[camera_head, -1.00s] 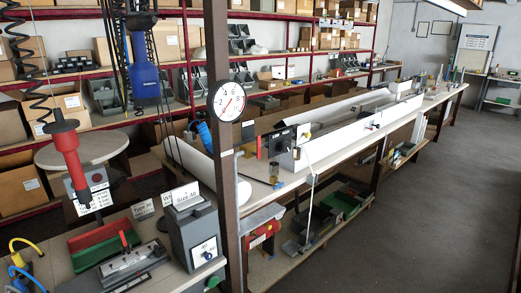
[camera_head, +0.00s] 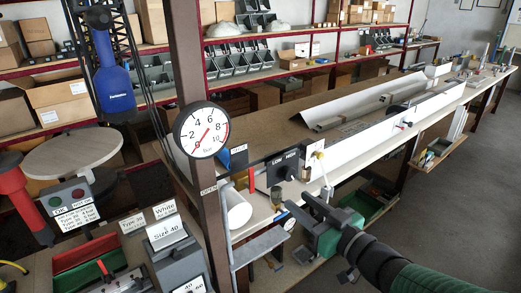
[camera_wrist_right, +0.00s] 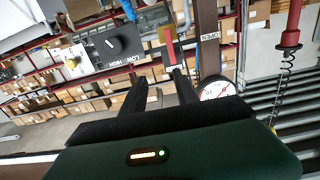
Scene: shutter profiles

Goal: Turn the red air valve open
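The red air valve shows as an upright red handle (camera_head: 251,178) beside the brown post, near an "OPEN" label (camera_head: 208,190). In the right wrist view the red handle (camera_wrist_right: 170,44) is ahead of the fingertips, with the "OPEN" label (camera_wrist_right: 210,38) to its right. My right gripper (camera_head: 297,203) reaches in from the lower right, to the right of the handle and apart from it. In the wrist view its two dark fingers (camera_wrist_right: 160,76) are spread with nothing between them. My left gripper is not in view.
A round pressure gauge (camera_head: 201,130) is mounted on the brown post (camera_head: 186,60). A black LOW/HIGH knob box (camera_head: 282,171) stands close to the handle and the right gripper. A white profile (camera_head: 350,150) lies along the bench. Grey floor (camera_head: 455,215) is clear at right.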

